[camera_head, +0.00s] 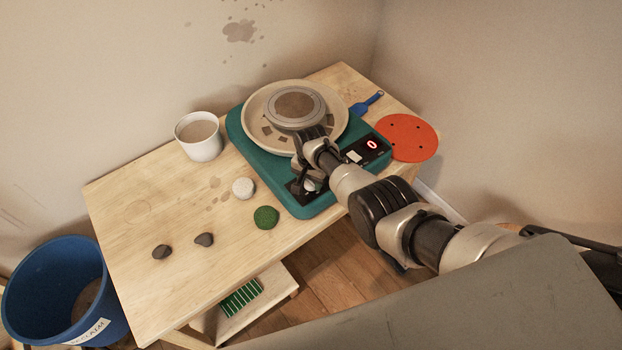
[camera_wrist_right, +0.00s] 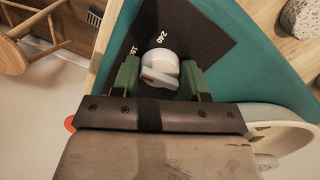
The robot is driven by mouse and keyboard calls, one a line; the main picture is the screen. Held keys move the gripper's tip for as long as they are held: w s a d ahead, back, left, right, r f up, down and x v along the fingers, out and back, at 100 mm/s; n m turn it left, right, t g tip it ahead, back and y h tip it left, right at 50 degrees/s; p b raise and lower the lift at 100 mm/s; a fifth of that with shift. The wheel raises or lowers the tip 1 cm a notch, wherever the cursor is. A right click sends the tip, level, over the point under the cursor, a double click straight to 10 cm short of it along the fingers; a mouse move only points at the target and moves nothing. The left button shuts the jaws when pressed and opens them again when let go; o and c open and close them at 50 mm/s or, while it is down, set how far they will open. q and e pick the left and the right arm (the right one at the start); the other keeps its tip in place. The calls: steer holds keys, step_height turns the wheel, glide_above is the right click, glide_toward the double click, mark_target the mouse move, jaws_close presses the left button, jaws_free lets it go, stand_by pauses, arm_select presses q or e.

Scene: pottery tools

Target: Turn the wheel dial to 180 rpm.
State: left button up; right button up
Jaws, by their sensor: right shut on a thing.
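The teal pottery wheel (camera_head: 240,128) stands on the wooden table with a round wheel head (camera_head: 297,105) in a cream splash pan. Its red display (camera_head: 372,144) reads 0. The white dial knob (camera_wrist_right: 160,66) sits on a black panel (camera_wrist_right: 200,40) at the wheel's front corner. "240" is printed near the knob, and a second number beginning "18" is partly hidden by a finger. My right gripper (camera_wrist_right: 158,80) has its green fingers on both sides of the knob and is shut on it. In the head view my right gripper (camera_head: 310,180) covers much of the dial. My left gripper is not in view.
A white cup (camera_head: 199,137), a pale round stone (camera_head: 243,188), a green sponge (camera_head: 265,217) and two dark pieces lie left of the wheel. An orange disc (camera_head: 407,138) and a blue tool (camera_head: 367,102) lie at right. A blue bucket (camera_head: 45,280) stands at lower left.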

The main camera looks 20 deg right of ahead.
steer(key=shift+m, duration=0.5)
steer(key=o, duration=0.9)
steer(key=shift+r, duration=0.3)
step_height(320, 180, up, 9)
steer(key=p, duration=0.2)
steer(key=shift+p, duration=0.4)
steer(key=shift+r, duration=0.6)
